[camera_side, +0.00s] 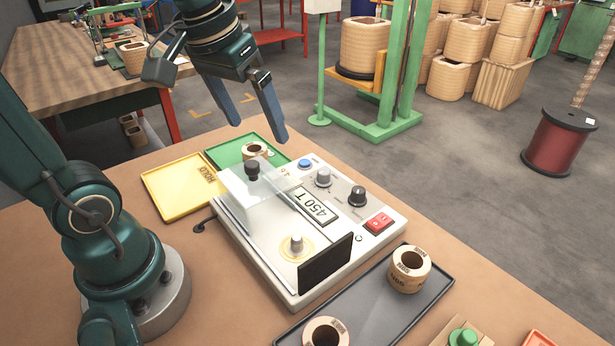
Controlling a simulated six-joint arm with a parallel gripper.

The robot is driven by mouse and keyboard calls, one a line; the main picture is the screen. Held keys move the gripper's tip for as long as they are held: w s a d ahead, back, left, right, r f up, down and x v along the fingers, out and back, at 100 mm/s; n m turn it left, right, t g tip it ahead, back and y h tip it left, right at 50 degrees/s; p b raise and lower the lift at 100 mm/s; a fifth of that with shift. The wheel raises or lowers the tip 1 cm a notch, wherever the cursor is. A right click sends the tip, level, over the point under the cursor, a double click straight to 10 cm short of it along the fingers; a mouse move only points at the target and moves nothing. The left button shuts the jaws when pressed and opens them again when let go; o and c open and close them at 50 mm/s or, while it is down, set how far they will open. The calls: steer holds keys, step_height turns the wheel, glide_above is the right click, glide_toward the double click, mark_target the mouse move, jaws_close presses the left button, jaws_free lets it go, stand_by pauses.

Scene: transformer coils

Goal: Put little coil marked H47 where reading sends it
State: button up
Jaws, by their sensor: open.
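My gripper (257,130) is open and empty, in the air above the green tray (222,154). A small tan coil (249,150) stands in the green tray, partly behind the tester's clear cover. Another small coil (421,277) stands upright in the dark tray (438,293), and a third coil (312,328) is cut off by the bottom edge. I cannot read which coil is marked H47. A yellow tray (170,203) lies left of the green one, with dark lettering and no coil.
The tester's clear cover (243,190) with a black knob (252,171) and an upright black panel (325,263) stand up as obstacles. A green-knobbed wooden block (463,338) sits at the bottom right.

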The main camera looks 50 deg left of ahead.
steer(key=s+d+f+m+t, duration=0.1)
steer(key=s+d+f+m, duration=0.2)
steer(key=s, duration=0.4)
steer(key=shift+d+f+t+h, duration=0.35)
steer(key=shift+d+t+h, duration=0.05)
steer(key=shift+d, duration=0.5)
